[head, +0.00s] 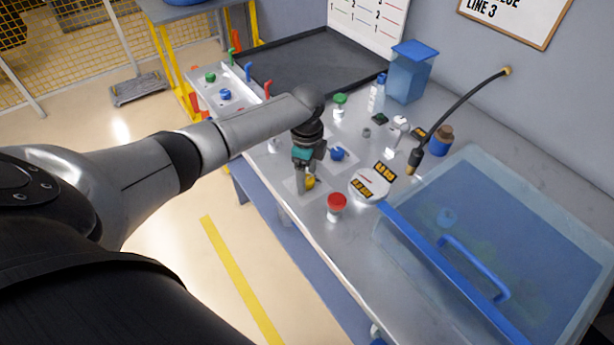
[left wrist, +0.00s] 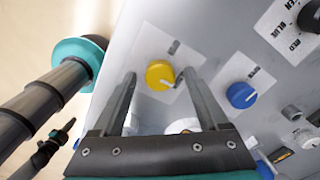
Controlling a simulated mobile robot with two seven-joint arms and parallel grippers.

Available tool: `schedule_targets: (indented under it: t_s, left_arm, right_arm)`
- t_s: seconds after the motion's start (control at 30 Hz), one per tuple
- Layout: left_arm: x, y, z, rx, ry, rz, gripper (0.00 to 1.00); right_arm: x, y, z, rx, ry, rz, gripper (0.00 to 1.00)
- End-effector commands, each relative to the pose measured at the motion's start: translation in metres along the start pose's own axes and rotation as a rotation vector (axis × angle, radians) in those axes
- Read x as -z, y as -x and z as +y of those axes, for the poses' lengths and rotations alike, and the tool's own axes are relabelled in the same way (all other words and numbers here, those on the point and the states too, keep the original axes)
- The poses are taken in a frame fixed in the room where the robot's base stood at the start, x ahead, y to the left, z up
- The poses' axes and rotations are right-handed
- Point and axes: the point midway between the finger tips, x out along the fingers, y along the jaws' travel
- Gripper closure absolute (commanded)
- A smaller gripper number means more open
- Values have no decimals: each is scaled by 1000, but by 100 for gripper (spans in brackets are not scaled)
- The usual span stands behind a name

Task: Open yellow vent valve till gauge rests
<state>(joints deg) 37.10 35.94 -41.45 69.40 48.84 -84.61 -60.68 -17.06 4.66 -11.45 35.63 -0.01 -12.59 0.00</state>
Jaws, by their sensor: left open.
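The yellow vent valve knob (head: 310,182) sits on a pale square plate near the bench's front edge. The left wrist view shows it as a round yellow knob (left wrist: 160,75) with a light pointer mark. My left gripper (head: 304,187) points down at it, open. In the left wrist view its two fingers (left wrist: 160,79) appear on either side of the knob; I cannot tell whether they touch it. A round white dial (head: 371,184), likely the gauge, lies to the right with dark yellow-lettered labels; its needle is too small to read. My right gripper is not in view.
A red knob (head: 337,202) stands close to the right and a blue knob (head: 338,154) just behind. A clear blue-edged cover (head: 540,240) fills the bench's right side. A black hose (head: 455,110) arches at the back. A dark tray (head: 310,65) lies at the far left.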

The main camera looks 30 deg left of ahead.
Motion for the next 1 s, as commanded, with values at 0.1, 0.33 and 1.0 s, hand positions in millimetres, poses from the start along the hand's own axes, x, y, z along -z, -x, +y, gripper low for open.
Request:
schedule_targets:
  t_s: [0.1,0.33,1.0]
  left_arm:
    - [0,-4,0,0,0,0,24]
    - [0,-3,0,0,-1,0,26]
    - [0,-3,0,0,0,0,100]
  right_arm:
    - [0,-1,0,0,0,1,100]
    - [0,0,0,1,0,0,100]
    - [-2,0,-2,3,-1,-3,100]
